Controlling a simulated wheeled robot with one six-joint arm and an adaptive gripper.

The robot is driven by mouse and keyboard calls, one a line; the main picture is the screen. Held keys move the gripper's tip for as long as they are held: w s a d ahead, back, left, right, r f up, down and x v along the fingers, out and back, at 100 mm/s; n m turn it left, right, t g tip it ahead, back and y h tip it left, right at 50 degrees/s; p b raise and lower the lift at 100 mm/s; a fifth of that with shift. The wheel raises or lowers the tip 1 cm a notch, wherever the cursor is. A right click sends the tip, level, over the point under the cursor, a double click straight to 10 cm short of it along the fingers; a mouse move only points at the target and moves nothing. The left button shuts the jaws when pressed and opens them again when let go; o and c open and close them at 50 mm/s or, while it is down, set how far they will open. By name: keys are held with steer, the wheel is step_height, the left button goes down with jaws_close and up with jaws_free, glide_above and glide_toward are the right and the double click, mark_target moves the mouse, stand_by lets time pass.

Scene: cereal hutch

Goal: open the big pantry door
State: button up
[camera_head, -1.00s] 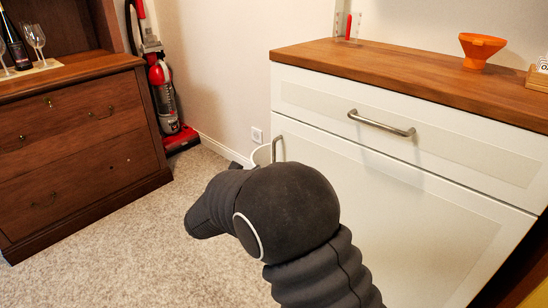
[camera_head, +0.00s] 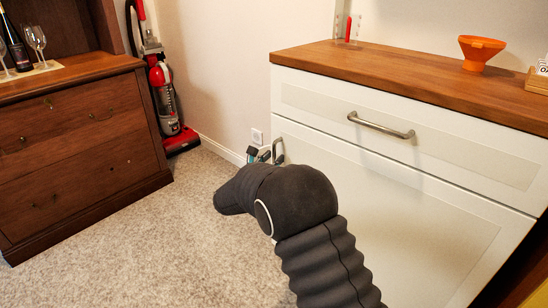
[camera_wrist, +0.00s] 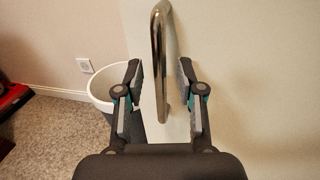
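The big pantry door (camera_head: 400,225) is the large white panel below the drawer, and it is shut. Its metal bar handle (camera_head: 278,149) stands upright near the door's upper left edge. In the wrist view the handle (camera_wrist: 160,50) runs down between the two fingers of my gripper (camera_wrist: 162,82). The fingers are open, one on each side of the bar, with gaps showing. In the head view my gripper (camera_head: 262,153) is small beside the handle, partly hidden behind my dark arm. My arm also covers part of the door.
A drawer with a horizontal handle (camera_head: 381,125) is above the door, under a wooden top (camera_head: 400,78) holding an orange funnel (camera_head: 479,52). A white bin (camera_wrist: 103,84) stands left of the door. A red vacuum (camera_head: 163,92) and brown dresser (camera_head: 75,140) are at left. Carpet between is clear.

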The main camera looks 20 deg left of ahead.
steer(key=shift+w+d, duration=0.15)
steer(key=shift+w, duration=0.55)
jaws_close()
